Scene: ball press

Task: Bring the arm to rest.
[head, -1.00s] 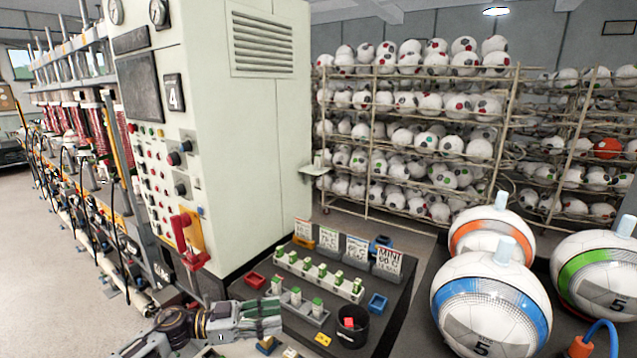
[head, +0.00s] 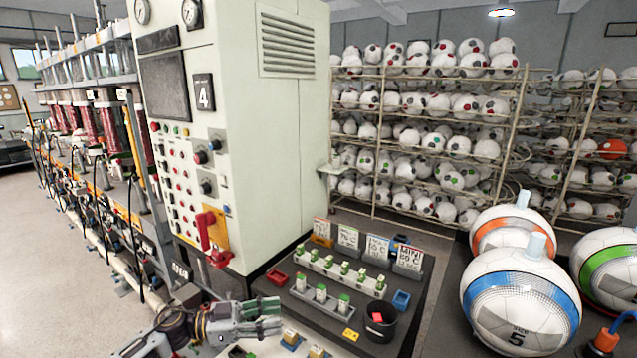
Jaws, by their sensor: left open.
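My left arm comes in at the bottom of the head view, and its gripper (head: 277,314) is low in front of the dark worktop (head: 398,340). Its two fingers point right and stand apart, with nothing seen between them. The gripper is near the front row of small green-and-white stamps (head: 321,293) and appears apart from them. My right gripper is not in view.
A pale press cabinet (head: 270,130) with a red lever (head: 212,238) stands behind. A black cup (head: 380,322), red tray (head: 276,277) and blue tray (head: 401,300) sit on the worktop. Large balls (head: 520,300) stand at right. Floor at left is clear.

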